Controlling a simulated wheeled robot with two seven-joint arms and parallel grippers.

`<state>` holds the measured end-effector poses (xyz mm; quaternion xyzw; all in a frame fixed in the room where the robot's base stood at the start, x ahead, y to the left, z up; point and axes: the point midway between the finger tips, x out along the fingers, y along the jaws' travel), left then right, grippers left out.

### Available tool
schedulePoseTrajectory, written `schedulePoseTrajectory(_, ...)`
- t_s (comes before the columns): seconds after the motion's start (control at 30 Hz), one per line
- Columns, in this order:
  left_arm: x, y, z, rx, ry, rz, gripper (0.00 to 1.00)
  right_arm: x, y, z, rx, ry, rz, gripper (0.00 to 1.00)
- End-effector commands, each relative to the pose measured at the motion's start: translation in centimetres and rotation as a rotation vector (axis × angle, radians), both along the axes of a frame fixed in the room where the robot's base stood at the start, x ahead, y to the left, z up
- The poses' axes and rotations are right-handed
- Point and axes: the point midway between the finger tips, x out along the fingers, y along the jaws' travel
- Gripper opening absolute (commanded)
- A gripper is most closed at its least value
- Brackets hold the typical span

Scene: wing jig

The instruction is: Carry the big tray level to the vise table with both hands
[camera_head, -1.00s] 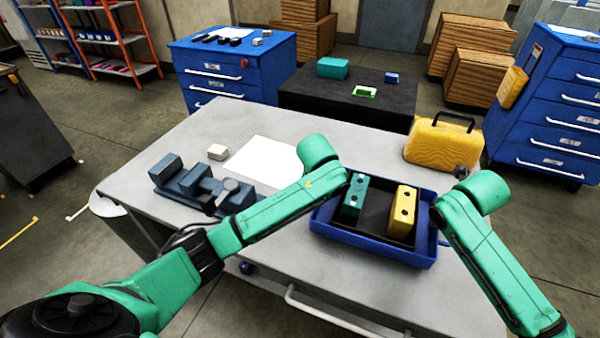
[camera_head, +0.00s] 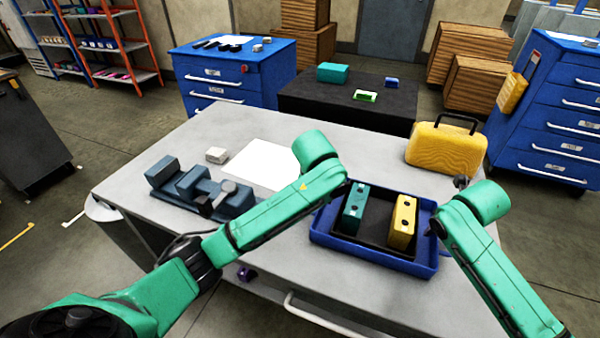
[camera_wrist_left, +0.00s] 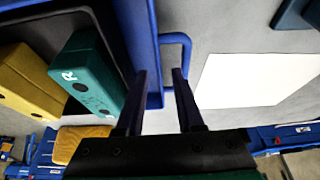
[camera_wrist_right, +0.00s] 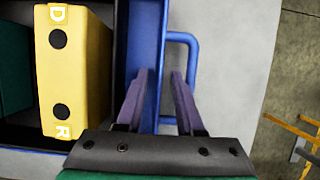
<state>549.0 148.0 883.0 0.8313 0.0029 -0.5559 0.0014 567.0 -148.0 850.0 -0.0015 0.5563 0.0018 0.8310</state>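The big blue tray (camera_head: 375,262) is over the right part of the grey vise table (camera_head: 270,120) and looks level. I cannot tell whether its underside touches the top. A teal block (camera_head: 354,208) and a yellow block (camera_head: 403,222) stand in its dark inner part. My left gripper (camera_wrist_left: 160,75) is open at the tray's left handle (camera_wrist_left: 187,55). In the head view my left forearm hides it. My right gripper (camera_wrist_right: 163,75) is open at the right handle (camera_wrist_right: 192,50), also seen in the head view (camera_head: 433,232). Neither finger pair looks closed on a handle.
A blue-grey vise (camera_head: 205,190), a small white block (camera_head: 216,155) and a white sheet (camera_head: 262,162) are left of the tray. A yellow case (camera_head: 445,148) stands behind it at right. A black table (camera_head: 350,108) and blue cabinets (camera_head: 235,75) stand beyond.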

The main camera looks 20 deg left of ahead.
Motion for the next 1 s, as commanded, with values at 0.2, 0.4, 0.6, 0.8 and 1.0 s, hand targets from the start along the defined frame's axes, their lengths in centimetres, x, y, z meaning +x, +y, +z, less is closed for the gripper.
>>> schedulePoseTrajectory(0.2, -2.1, 0.0, 5.3, -0.001, -0.004, 0.000, 0.36, 0.0, 0.0, 0.0, 0.000, 0.000, 0.000, 0.36)
schedulePoseTrajectory(0.4, -2.9, 0.0, 6.9, 0.001, 0.000, 0.002, 0.36, -0.1, 0.0, 0.4, 0.001, -0.001, 0.000, 0.36)
schedulePoseTrajectory(0.6, -2.9, 0.0, 6.9, 0.001, 0.000, 0.002, 0.36, -1.5, 0.0, 4.2, 0.001, -0.007, 0.003, 0.36)
schedulePoseTrajectory(0.8, -2.9, 0.0, 6.9, 0.001, 0.000, 0.002, 0.36, -3.7, 0.0, 9.0, 0.000, -0.006, 0.002, 0.36)
schedulePoseTrajectory(1.0, -2.9, 0.0, 6.9, 0.001, 0.000, 0.002, 0.36, -4.6, 0.0, 11.1, 0.000, -0.001, 0.000, 0.36)
